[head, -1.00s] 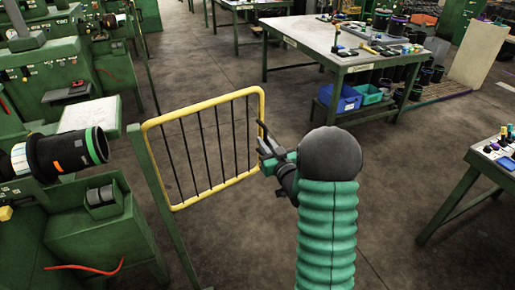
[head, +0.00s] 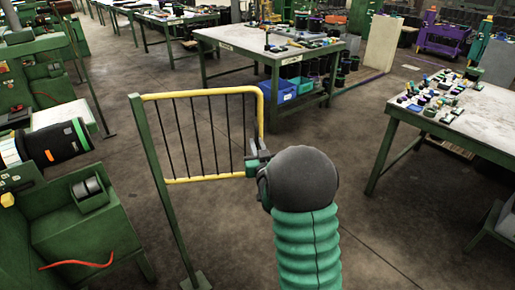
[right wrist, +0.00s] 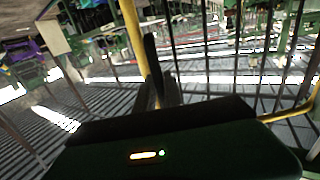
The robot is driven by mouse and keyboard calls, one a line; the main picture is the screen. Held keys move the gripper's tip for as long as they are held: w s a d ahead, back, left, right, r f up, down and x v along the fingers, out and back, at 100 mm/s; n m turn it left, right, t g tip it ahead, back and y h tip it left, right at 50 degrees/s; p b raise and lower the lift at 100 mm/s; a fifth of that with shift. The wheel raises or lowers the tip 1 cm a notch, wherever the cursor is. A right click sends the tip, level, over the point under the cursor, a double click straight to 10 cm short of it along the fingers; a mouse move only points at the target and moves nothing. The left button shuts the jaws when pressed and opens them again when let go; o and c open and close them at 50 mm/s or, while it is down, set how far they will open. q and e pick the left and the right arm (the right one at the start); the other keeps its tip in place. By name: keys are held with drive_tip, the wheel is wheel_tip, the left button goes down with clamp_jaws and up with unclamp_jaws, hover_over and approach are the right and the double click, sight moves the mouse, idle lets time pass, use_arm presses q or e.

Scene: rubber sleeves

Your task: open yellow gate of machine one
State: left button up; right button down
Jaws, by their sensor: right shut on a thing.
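The yellow gate (head: 204,92) is a tubular frame with several dark vertical bars, carried on a green post (head: 166,188) at its left. Its yellow tube also shows in the right wrist view (right wrist: 132,40). My right gripper (head: 254,160) is shut on the gate's right-hand end, near the lower corner. My arm's dark round joint hides part of the gripper. Green machine one (head: 80,205) stands left of the gate, with a black roller (head: 62,142) on it. My left gripper is not in view.
A work table (head: 225,38) with blue bins (head: 278,92) stands behind the gate. Another table (head: 465,120) with small parts is at the right. The grey floor (head: 345,195) between the gate and the right table is clear.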

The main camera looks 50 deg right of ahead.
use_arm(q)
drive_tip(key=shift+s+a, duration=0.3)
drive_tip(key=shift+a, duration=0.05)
use_arm(e)
drive_tip(key=shift+s+a+r, duration=0.15)
drive_tip(key=shift+s+a, duration=0.05)
drive_tip(key=shift+a, duration=0.2)
drive_tip(key=c, duration=1.5)
unclamp_jaws()
drive_tip(key=shift+o, duration=0.2)
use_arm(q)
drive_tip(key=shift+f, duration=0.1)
use_arm(e)
drive_tip(key=shift+f, duration=0.2)
